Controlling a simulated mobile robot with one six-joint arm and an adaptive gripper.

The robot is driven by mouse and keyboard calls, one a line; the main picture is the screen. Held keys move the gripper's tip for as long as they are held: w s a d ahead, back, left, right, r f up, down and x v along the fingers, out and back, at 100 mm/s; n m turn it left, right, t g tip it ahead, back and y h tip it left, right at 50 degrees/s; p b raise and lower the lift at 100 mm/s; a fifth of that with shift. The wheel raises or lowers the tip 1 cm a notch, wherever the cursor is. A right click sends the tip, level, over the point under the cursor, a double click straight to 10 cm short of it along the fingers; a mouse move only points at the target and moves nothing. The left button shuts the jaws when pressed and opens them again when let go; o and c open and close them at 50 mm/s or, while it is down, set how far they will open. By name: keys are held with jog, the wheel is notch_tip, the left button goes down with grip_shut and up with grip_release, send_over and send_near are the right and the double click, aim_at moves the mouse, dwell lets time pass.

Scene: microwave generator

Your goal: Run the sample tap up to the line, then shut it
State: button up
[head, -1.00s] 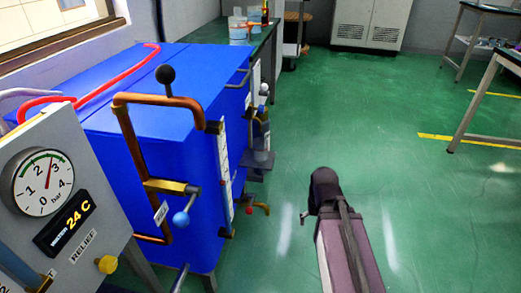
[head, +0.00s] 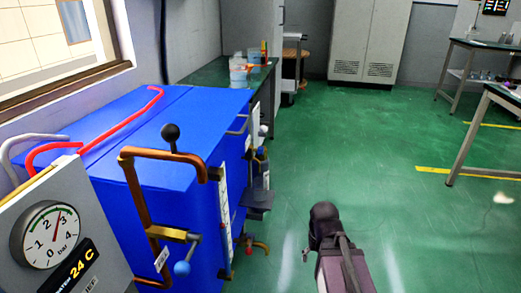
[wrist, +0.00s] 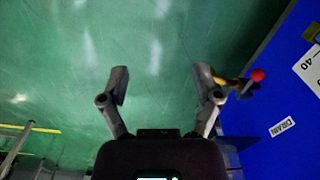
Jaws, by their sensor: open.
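My gripper (wrist: 160,82) is open and empty in the wrist view, over bare green floor. A brass tap with a red ball handle (wrist: 256,75) is just beyond its right finger, near a DRAIN label (wrist: 282,127) on the blue cabinet; I cannot tell whether they touch. In the head view this red-handled drain tap (head: 249,243) sits low on the cabinet (head: 205,130). Farther along are small fittings above a dark shelf (head: 258,200); the sample tap and its line cannot be made out there. My fingers do not show clearly in the head view.
A copper pipe (head: 135,185) with a blue-ball valve (head: 182,268) and a white scale strip (head: 224,210) stand out from the cabinet. A pressure gauge (head: 48,236) is at left. A bench (head: 262,92) with containers stands behind. Open green floor (head: 380,190) lies right.

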jog(key=shift+r+p, duration=1.75)
jog(key=shift+r, duration=0.6)
